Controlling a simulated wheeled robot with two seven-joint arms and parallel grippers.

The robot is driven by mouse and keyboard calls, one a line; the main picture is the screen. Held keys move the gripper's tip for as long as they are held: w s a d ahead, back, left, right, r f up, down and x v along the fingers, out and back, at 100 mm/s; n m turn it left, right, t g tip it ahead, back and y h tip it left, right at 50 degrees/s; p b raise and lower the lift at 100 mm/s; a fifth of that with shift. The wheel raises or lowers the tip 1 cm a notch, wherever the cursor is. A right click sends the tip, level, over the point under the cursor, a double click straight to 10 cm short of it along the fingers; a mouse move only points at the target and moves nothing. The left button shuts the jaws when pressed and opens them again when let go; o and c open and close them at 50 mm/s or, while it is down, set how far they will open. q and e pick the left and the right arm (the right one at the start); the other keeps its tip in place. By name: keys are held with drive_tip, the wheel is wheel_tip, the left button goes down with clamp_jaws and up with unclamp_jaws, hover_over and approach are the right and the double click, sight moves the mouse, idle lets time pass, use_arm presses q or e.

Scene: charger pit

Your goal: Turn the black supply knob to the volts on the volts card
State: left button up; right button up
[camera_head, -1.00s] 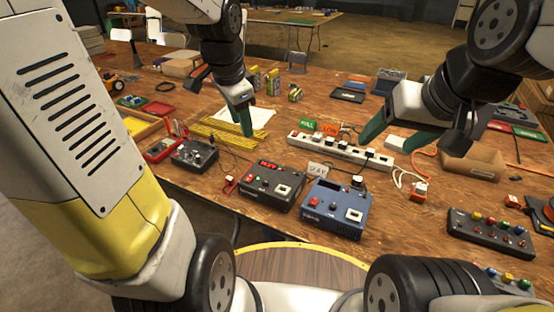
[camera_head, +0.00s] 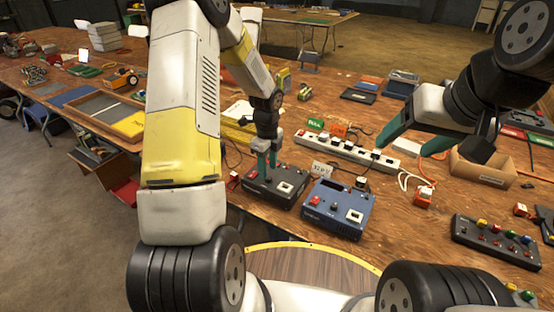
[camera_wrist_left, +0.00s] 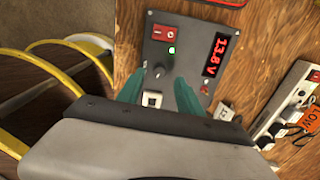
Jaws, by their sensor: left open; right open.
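The black supply (camera_head: 262,196) stands on the wooden table, left of a blue supply (camera_head: 350,199). In the left wrist view, the black supply (camera_wrist_left: 187,33) has a red switch, a lit green light and a red display (camera_wrist_left: 221,55) reading 13.8 V. Its black knob (camera_wrist_left: 157,71) lies between and just beyond my left fingertips; contact cannot be told. My left gripper (camera_head: 267,174) is open, pointing down over the supply; it also shows in the left wrist view (camera_wrist_left: 158,88). The white volts card (camera_head: 321,170) stands behind the supplies; its small print is hard to read. My right gripper (camera_head: 404,147) is open and empty, above the table.
A white power strip (camera_head: 345,151) with plugs lies behind the supplies.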

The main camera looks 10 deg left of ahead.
sight(268, 179)
use_arm(q)
drive_tip(key=shift+f, duration=1.8)
drive_tip(key=shift+c, duration=0.2)
clamp_jaws()
